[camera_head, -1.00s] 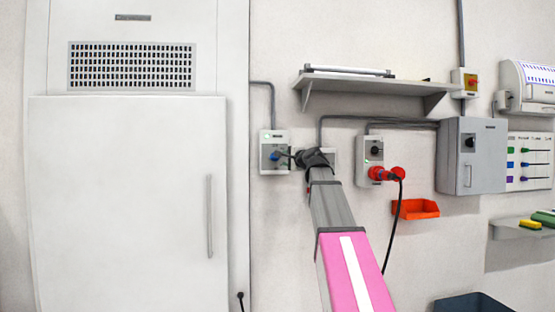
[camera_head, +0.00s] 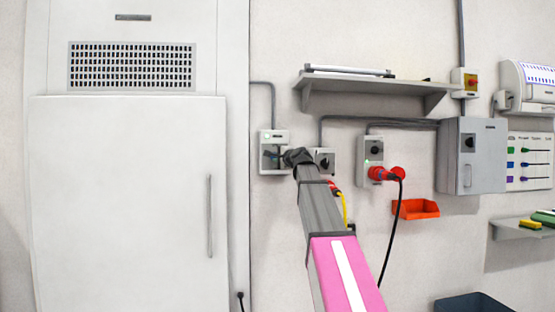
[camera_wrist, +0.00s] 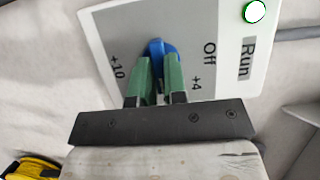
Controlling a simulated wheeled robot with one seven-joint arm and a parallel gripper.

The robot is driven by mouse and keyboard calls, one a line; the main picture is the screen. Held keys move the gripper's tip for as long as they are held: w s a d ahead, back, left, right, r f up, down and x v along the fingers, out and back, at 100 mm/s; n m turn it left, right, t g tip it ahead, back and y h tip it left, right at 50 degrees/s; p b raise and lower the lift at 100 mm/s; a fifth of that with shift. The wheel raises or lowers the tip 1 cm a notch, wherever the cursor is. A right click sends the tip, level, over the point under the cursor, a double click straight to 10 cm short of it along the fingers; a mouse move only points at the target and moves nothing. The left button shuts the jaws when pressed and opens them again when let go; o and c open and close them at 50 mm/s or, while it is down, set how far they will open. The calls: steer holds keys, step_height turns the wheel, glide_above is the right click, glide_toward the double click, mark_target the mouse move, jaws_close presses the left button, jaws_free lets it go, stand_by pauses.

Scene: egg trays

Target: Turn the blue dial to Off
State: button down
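The blue dial (camera_wrist: 160,46) sits on a white control panel (camera_wrist: 110,30) marked Off, +4, +10 and Run in the wrist view. My gripper (camera_wrist: 158,62) is at the dial, its two green fingers on either side of it. The fingers stand close together and appear shut on the dial; their contact faces are partly hidden. Which mark the dial points to is not clear. In the head view the grey dial box (camera_head: 267,139) is on the wall right of the tall cabinet, and my gripper (camera_head: 283,156) covers the dial there.
A similar switch box (camera_head: 322,155) is close right of my gripper, with a yellow cable (camera_head: 344,207) below. A box with a red plug (camera_head: 379,174) is further right. A shelf (camera_head: 370,85) is above. The tall white cabinet (camera_head: 130,200) stands left.

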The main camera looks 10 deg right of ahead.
steer(key=shift+n, duration=0.3)
steer(key=n+g+h, duration=0.1)
steer(key=n+h, duration=0.1)
steer(key=n, duration=0.2)
steer(key=n+g+h, duration=0.1)
steer(key=n+h, duration=0.1)
steer(key=n, duration=0.2)
steer(key=n+g+h, duration=0.1)
steer(key=n+h, duration=0.1)
steer(key=n, duration=0.3)
steer(key=shift+a+r+h, duration=0.25)
steer(key=shift+a+h, duration=0.1)
steer(key=shift+h, duration=0.05)
stand_by(0.7)
steer(key=c, duration=1.2)
jaws_free()
steer(key=shift+o, duration=0.2)
